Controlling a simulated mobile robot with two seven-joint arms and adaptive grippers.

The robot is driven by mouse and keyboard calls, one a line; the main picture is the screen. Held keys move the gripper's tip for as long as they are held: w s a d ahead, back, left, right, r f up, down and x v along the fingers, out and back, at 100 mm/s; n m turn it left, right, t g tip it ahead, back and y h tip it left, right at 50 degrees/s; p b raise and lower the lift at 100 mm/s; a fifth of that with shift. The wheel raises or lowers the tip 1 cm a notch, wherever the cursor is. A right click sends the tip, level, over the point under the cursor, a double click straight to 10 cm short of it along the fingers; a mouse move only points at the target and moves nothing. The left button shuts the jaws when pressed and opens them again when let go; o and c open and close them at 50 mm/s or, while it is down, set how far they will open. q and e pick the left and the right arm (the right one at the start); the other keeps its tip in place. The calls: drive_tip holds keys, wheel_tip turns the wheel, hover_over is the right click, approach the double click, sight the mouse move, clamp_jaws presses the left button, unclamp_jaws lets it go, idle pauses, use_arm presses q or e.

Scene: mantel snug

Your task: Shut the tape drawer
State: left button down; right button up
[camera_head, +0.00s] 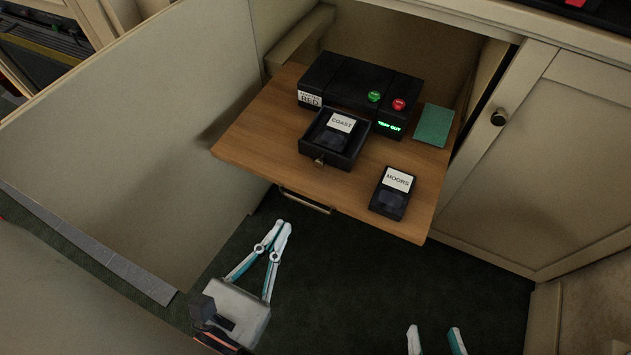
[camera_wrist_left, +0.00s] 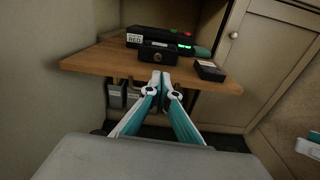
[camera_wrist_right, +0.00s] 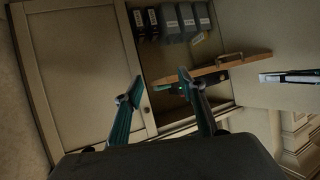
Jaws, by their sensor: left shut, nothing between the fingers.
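The tape drawer (camera_head: 344,162) is a small black drawer that sticks out of the front of a black tape machine (camera_head: 345,84) on a wooden shelf. A black tape labelled COAST (camera_head: 337,130) lies in it, and a small knob (camera_head: 320,160) is on its front; the drawer front also shows in the left wrist view (camera_wrist_left: 158,54). My left gripper (camera_head: 279,225) is shut and empty, in front of the shelf's edge, apart from the drawer. My right gripper (camera_head: 433,329) is open and empty, low at the bottom of the head view, well away from the drawer.
A tape labelled MOORS (camera_head: 393,192) and a green card (camera_head: 434,126) lie on the wooden shelf (camera_head: 262,138). A metal handle (camera_head: 305,201) runs under its front edge. A cream panel stands to the left and a cupboard door (camera_head: 550,150) to the right.

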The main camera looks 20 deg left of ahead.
use_arm(q)
approach(318, 165)
drive_tip(key=shift+n, duration=0.4)
drive_tip(key=w, duration=0.6)
drive_tip(key=shift+d+f, duration=0.1)
drive_tip(key=shift+w+f, duration=0.1)
drive_tip(key=shift+w, duration=0.3)
